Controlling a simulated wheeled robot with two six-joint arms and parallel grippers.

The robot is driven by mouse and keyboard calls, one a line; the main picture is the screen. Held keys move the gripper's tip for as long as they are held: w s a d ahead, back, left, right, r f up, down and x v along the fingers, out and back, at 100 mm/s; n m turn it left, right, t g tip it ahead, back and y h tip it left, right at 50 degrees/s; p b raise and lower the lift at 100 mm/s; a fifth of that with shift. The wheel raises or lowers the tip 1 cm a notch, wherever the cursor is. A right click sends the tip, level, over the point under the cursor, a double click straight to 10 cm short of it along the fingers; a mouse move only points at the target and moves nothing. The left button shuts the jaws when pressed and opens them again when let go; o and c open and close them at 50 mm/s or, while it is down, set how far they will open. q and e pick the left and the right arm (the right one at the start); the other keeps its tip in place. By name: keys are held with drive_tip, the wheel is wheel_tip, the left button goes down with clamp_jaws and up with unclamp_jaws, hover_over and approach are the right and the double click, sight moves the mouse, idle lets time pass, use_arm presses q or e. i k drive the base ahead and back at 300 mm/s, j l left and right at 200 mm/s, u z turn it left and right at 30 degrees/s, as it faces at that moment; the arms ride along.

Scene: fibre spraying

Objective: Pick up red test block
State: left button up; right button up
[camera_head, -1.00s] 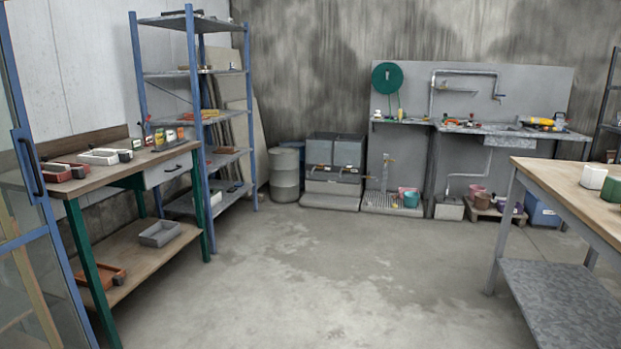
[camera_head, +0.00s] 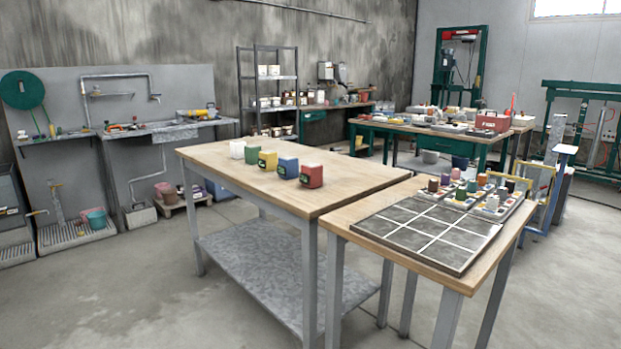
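The red test block (camera_head: 311,175) stands on the wooden top of a table (camera_head: 345,190) in the middle of the head view. It is the nearest of a row of coloured blocks and sits close to the table's front right corner. A blue block (camera_head: 288,167) is beside it, then a yellow block (camera_head: 267,160), a green block (camera_head: 251,154) and a white block (camera_head: 237,149). Neither of my grippers shows in the head view.
A second table (camera_head: 340,222) with a gridded grey board (camera_head: 430,230) and several small bottles (camera_head: 460,187) stands at the right of the block table. A grey lower shelf (camera_head: 270,270) is under the block table. The floor (camera_head: 130,285) at front left is clear.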

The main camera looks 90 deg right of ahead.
sight(316, 169)
drive_tip(key=z, duration=2.95)
drive_tip(key=i+j+z, duration=0.4)
drive_tip(key=j, duration=0.2)
drive_tip(key=i+j+z, duration=0.15)
drive_tip(key=j, duration=0.2)
drive_tip(key=i+j+z, duration=0.2)
drive_tip(key=j, duration=0.15)
drive_tip(key=k, duration=0.1)
